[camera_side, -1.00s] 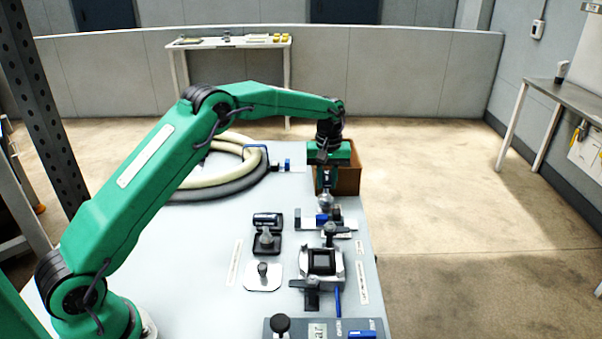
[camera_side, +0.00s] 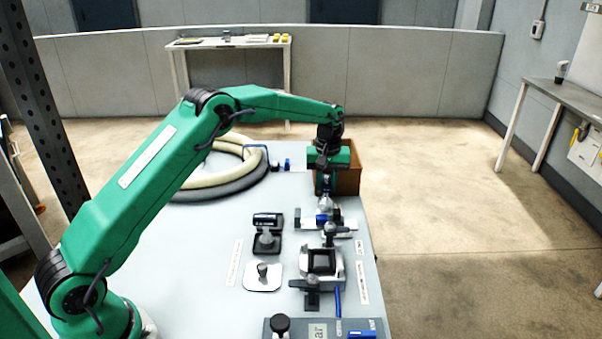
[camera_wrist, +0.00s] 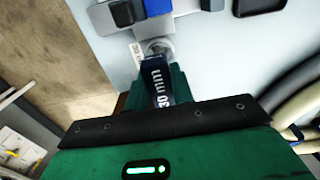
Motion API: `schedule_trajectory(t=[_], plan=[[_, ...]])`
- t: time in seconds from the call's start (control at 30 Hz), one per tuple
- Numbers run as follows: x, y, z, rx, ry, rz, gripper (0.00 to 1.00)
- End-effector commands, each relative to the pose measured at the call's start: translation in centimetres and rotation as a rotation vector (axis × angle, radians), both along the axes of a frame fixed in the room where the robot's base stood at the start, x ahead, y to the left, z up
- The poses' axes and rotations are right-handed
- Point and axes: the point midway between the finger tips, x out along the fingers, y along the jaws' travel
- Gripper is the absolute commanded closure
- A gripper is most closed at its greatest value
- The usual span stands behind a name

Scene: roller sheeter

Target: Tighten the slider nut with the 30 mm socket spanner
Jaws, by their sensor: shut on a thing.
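My gripper (camera_side: 326,188) is shut on the 30 mm socket spanner, over the far end of the row of fixtures. In the wrist view the dark handle (camera_wrist: 155,84), marked "30 mm", sits between my jaws. Its silver socket end (camera_wrist: 159,46) points away from me; in the side view the socket (camera_side: 325,203) points down at the slider fixture (camera_side: 308,224), a grey plate with a blue block (camera_side: 322,218). The slider nut is not clearly visible. I cannot tell whether the socket is seated on it.
A clamp fixture with a dark square opening (camera_side: 321,262) stands nearer the side camera. Left of it are a black stand (camera_side: 267,243) and a white plate with a knob (camera_side: 262,283). A cardboard box (camera_side: 349,180) is behind my gripper, and coiled hoses (camera_side: 222,188) lie left.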

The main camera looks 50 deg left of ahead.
Motion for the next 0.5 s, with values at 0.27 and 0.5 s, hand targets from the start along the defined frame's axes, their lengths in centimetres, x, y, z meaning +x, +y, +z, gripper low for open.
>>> schedule_trajectory(t=[0.27,0.5], plan=[[0.02,0.01,-0.36,0.0,-0.001,0.0,1.0],[0.01,0.0,-0.6,0.0,-0.001,0.0,1.0]])
